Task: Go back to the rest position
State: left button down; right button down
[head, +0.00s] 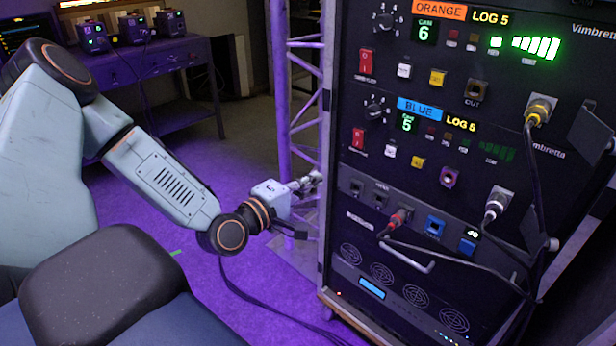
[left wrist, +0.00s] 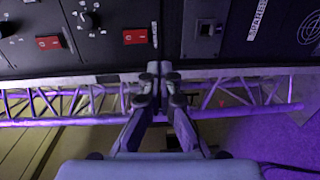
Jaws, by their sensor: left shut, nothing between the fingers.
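My left gripper (head: 312,182) is at the left side of the black equipment rack (head: 345,215), in front of the truss. In the left wrist view the left gripper (left wrist: 159,82) has its fingertips together with nothing between them. Its tips overlap the lower edge of the rack face (left wrist: 105,55) in that picture; I cannot tell whether they touch it. My left arm reaches in from the left of the head view. My right gripper is in neither view.
A metal truss (head: 283,100) stands behind the rack's left side. Cables (head: 536,180) hang from plugs on the rack's right. A bench (head: 165,65) with several small devices stands at the back left. The purple-lit floor (head: 150,225) is mostly clear, with a dark cable (head: 262,302) lying on it.

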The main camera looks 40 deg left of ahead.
pick_arm(q)
jog(key=shift+s, duration=0.4)
jog(key=shift+f+m, duration=0.1)
jog(key=shift+m, duration=0.2)
jog(key=s+d+f+m+g, duration=0.4)
jog(key=f+g, duration=0.1)
jog(key=f, duration=0.2)
jog(key=s+d+f+m+g, duration=0.4)
jog(key=s+f+m, duration=0.1)
jog(key=f, duration=0.2)
jog(key=s+d+f+m+g, duration=0.2)
jog(key=s+f+m+g, duration=0.1)
jog(key=s, duration=0.7)
jog(key=s+d+f+m+g+y, duration=0.1)
jog(key=s+d+f+m+g, duration=0.2)
jog(key=s, duration=0.8)
notch_tip(320, 180, down, 3)
jog(key=shift+s+d+f+m+g+y, duration=0.25)
jog(key=shift+m+g, duration=0.35)
jog(key=shift+g, duration=0.6)
